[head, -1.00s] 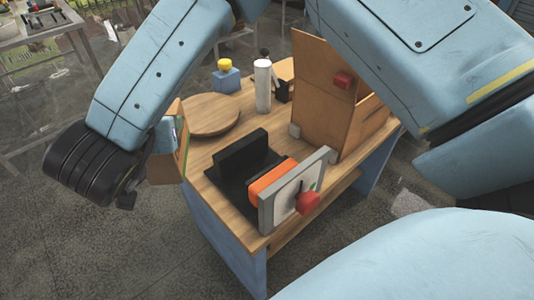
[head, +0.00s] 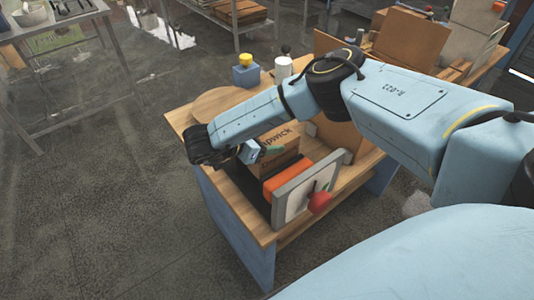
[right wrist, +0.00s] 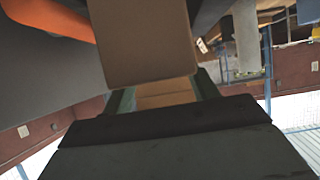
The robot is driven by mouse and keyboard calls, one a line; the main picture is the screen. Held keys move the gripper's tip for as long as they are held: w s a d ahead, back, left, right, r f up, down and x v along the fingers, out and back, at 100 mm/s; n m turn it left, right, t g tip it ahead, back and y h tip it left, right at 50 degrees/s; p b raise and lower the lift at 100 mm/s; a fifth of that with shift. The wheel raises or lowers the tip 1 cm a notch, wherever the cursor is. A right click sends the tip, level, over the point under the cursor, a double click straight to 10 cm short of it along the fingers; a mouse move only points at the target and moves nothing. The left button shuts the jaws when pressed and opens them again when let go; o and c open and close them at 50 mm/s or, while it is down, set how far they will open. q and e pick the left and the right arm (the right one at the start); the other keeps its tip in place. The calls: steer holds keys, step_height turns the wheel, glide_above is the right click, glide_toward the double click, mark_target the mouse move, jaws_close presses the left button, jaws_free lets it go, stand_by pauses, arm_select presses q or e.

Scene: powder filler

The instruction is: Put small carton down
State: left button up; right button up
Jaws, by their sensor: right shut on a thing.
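The small carton (head: 280,140) is brown with dark printed lettering. My right gripper (head: 254,151) is shut on it, with the arm reaching across the table from the right. The carton is over the black bed of the device with the orange bar (head: 288,180), behind that bar. I cannot tell whether it touches the bed, as its underside is hidden. In the right wrist view a plain brown face of the carton (right wrist: 145,45) fills the upper middle, and the orange bar (right wrist: 50,18) shows at the upper left. My left gripper is not in view.
The device has a grey-framed plate (head: 306,190) with a red knob (head: 319,202). A round wooden board (head: 222,103), a blue block with a yellow top (head: 246,72) and a white cylinder (head: 283,67) stand behind. Brown panels are under and beyond my arm.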

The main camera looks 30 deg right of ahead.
steer(key=shift+f, duration=1.9)
steer(key=shift+f, duration=0.1)
steer(key=o, duration=1.4)
steer(key=shift+f+b, duration=0.1)
steer(key=shift+b, duration=0.2)
steer(key=shift+o, duration=0.2)
steer(key=shift+r, duration=0.25)
steer(key=v, duration=1.2)
steer(key=shift+p, duration=0.35)
steer(key=shift+f, duration=0.15)
